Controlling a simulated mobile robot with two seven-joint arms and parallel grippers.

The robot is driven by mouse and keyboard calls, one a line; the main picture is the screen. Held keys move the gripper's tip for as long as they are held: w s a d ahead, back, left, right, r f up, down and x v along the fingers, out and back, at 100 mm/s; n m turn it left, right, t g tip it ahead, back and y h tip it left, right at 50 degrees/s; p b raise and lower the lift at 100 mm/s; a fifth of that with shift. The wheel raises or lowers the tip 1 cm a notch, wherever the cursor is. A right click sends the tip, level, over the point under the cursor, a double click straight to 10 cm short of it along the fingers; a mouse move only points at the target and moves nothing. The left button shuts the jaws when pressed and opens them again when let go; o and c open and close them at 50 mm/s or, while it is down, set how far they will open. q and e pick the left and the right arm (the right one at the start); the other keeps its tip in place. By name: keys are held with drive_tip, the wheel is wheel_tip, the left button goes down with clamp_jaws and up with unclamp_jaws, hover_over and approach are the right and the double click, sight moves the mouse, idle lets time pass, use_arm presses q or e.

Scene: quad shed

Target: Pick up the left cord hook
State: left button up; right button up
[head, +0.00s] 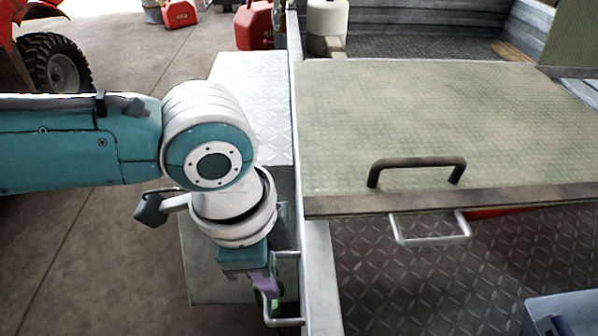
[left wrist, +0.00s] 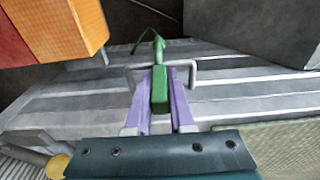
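The left cord hook (left wrist: 160,88) is a green block with a thin green curved tail. It sits at a pale metal U-shaped bar (left wrist: 207,64) in the left wrist view. My left gripper (left wrist: 160,100) has its purple fingers on both sides of the green block, with no clear gap. In the head view my left gripper (head: 266,284) points down beside the metal wall, at the U-shaped bar (head: 286,321). The hook is mostly hidden there behind the fingers. Whether it is still looped on the bar I cannot tell. My right gripper is out of view.
A greenish lid (head: 400,110) with a black handle (head: 416,162) lies right of the wall (head: 317,275). A diamond-plate floor (head: 400,280) and a blue-grey bin (head: 560,312) are below it. Red cans (head: 254,25) stand at the back. Open floor (head: 90,260) lies left.

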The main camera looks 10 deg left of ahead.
use_arm(q)
clamp_jaws()
drive_tip(key=shift+r, duration=0.1)
